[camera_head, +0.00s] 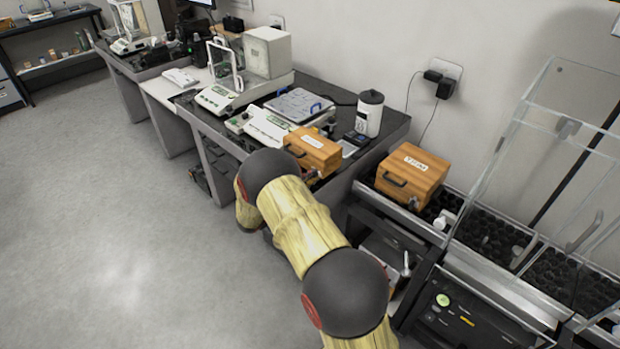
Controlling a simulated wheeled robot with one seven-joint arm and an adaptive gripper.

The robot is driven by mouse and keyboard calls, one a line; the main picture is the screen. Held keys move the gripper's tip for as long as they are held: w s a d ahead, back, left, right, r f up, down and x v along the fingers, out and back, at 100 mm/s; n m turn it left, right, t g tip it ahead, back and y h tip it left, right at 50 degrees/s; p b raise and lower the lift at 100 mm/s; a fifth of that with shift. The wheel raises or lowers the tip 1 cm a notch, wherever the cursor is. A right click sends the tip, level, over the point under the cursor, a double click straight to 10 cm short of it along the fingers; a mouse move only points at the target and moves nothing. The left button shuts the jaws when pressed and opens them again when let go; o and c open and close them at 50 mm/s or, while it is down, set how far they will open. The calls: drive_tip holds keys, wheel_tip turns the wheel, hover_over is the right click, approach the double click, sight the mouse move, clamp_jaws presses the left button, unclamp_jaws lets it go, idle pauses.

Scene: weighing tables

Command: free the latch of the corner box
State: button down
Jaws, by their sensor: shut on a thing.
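A wooden box (313,152) with a dark handle and a white label sits at the front right corner of the dark weighing table, its lid down. A small reddish-brown piece, perhaps its latch (311,175), shows low on its front, close beside my forearm. My arm reaches up from the bottom of the picture and bends down in front of the table. My gripper is hidden behind my own arm links, so its jaws and any contact with the latch cannot be seen. A second, similar wooden box (412,174) stands farther right, with its own handle, label and small front catch.
On the table (392,124) stand a balance with a glass shield (225,75), a white canister (369,114) and a flat metal plate (298,104). A clear glass enclosure (560,150) rises at the right over a dark bed. The grey floor at left is clear.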

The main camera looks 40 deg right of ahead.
drive_tip(key=c, duration=1.9)
unclamp_jaws()
drive_tip(key=shift+a, duration=0.15)
drive_tip(key=a, duration=0.7)
drive_tip(key=s+a, duration=0.1)
drive_tip(key=a, duration=0.3)
drive_tip(key=shift+a, duration=0.35)
